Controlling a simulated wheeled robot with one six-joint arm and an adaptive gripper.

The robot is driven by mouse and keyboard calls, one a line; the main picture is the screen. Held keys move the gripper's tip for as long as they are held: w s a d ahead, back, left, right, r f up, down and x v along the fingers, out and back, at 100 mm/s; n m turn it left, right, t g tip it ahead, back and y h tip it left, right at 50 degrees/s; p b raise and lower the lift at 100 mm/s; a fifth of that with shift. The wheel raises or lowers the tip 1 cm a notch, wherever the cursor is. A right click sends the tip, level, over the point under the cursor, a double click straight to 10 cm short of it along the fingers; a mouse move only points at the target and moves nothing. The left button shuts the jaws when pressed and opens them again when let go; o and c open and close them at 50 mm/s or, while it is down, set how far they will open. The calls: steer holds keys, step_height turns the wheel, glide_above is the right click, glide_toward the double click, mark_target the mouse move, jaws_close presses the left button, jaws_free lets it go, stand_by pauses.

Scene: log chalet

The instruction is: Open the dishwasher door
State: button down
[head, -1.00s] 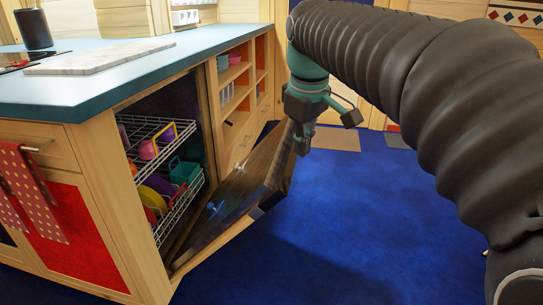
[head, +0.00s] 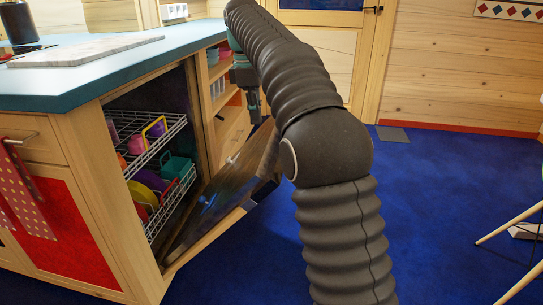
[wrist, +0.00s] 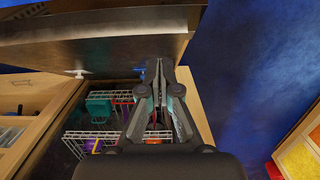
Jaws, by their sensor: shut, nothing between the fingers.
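The dishwasher is built into the counter and its door (head: 226,188) is hinged low and hangs partly open, tilted out and still sloping upward. In the wrist view the door (wrist: 90,50) is a broad dark panel across the top. Two wire racks with colourful dishes show inside, an upper rack (head: 165,130) and a lower rack (head: 187,183). My gripper (head: 253,112) is shut and empty, by the door's upper edge. In the wrist view the gripper (wrist: 158,66) points at the door; I cannot tell whether it touches.
A teal counter (head: 110,80) with a marble board (head: 85,50) is above the dishwasher. Open shelves (head: 222,85) and drawers stand beyond it. Blue floor (head: 430,200) is clear at the right, except for thin pale legs (head: 510,225) at the far right.

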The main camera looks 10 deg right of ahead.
steer(key=b, duration=0.3)
glide_above(271, 166)
steer(key=a, duration=0.3)
step_height(271, 166, down, 8)
steer(key=shift+w+f, duration=0.15)
steer(key=shift+s+d+f+b, duration=0.3)
steer(key=shift+d+f+b, duration=0.25)
steer(key=shift+d+f, duration=0.3)
steer(key=shift+s+d+f, duration=0.15)
steer(key=shift+d+f, duration=0.15)
steer(key=shift+d, duration=0.35)
